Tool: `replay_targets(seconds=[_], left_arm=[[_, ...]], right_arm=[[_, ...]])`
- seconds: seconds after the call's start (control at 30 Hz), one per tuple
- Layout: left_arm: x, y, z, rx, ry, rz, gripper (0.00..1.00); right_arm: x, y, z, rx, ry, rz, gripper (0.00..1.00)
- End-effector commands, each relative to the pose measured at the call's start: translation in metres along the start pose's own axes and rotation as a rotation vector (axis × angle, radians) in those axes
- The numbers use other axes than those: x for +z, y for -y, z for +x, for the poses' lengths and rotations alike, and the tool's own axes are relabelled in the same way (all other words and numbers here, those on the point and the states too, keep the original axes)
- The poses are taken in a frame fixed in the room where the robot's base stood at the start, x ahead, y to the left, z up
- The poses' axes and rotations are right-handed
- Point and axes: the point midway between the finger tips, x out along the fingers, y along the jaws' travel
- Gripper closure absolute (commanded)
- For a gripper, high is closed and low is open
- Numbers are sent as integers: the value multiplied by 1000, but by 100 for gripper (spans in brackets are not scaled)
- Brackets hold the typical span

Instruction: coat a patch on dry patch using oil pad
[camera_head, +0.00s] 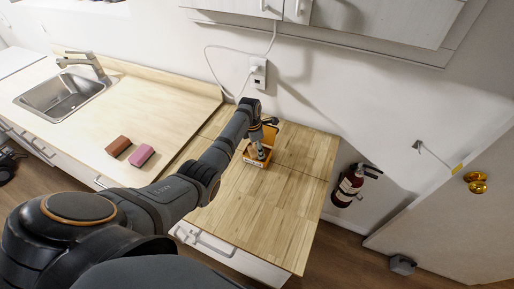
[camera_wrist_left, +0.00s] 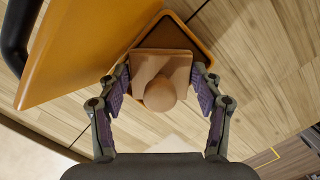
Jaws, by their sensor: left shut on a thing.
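The oil pad (camera_wrist_left: 178,66) is a wooden block with a round knob. In the left wrist view it sits between the fingertips of my left gripper (camera_wrist_left: 160,80), which is shut on it. An orange-rimmed tray with a dark inside (camera_wrist_left: 176,27) lies under or just behind the pad; I cannot tell whether they touch. A paler patch (camera_wrist_left: 178,146) on the wood, partly hidden by my gripper's body, may be the dry patch. My right gripper is not in view.
A large orange panel (camera_wrist_left: 85,45) stands close on the left in the wrist view. A brown block (camera_head: 118,146) and a pink block (camera_head: 142,155) lie on the counter, with a sink (camera_head: 62,95) beyond. The worktop's front (camera_head: 255,215) is clear. A fire extinguisher (camera_head: 348,187) hangs right.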

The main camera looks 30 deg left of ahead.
Motion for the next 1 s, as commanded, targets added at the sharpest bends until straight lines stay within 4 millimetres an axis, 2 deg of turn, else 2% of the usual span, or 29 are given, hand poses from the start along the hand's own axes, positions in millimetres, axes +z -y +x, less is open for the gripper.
replay_targets(seconds=[0.3, 0.8, 1.0], left_arm=[[3, 1, -28, -2, -2, 0, 60], [8, 0, -66, 0, 0, 0, 60], [8, 0, -69, -1, -1, 0, 60]], right_arm=[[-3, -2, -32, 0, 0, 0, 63], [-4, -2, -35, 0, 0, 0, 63], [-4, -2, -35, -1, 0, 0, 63]])
